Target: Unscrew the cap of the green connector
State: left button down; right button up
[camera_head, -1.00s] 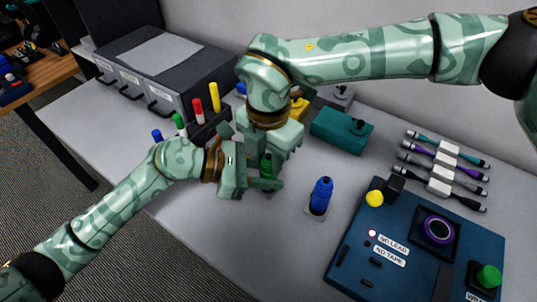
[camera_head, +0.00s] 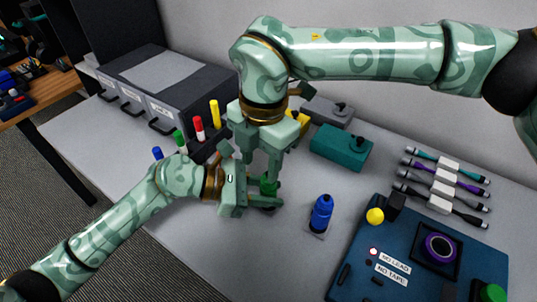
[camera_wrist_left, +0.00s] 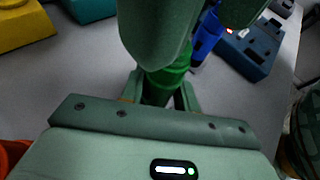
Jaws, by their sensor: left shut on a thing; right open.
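The green connector (camera_head: 268,188) stands upright above the table, mostly hidden between my two grippers. My left gripper (camera_head: 264,204) is shut on its lower part. In the left wrist view the connector (camera_wrist_left: 168,76) shows between the left fingers (camera_wrist_left: 163,92). My right gripper (camera_head: 262,176) points down from above, with its open fingers beside the connector's top. One right finger covers the upper part in the left wrist view, so I cannot see the cap clearly or tell whether the fingers touch it.
A blue connector (camera_head: 321,213) stands on a small pad to the right. Teal (camera_head: 341,147) and yellow boxes sit behind. A dark blue board (camera_head: 350,262) lies at the right front, cables (camera_head: 445,180) behind it. Colored markers (camera_head: 199,128) and a drawer unit (camera_head: 165,85) stand at left.

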aim_at(268, 194)
jog(key=r, duration=0.1)
jog(key=r+m, duration=0.1)
jog(key=m, duration=0.1)
jog(key=shift+w+d+r, duration=0.3)
jog(key=shift+w+r, duration=0.05)
jog(key=shift+r, duration=0.05)
jog(key=shift+d+m+h, duration=0.3)
jog(key=shift+d+m, duration=0.05)
jog(key=shift+m, duration=0.05)
notch_tip(268, 194, down, 8)
jog(key=shift+d+r, duration=0.1)
jog(key=shift+r, duration=0.05)
grip_shut()
jog(key=n, duration=0.3)
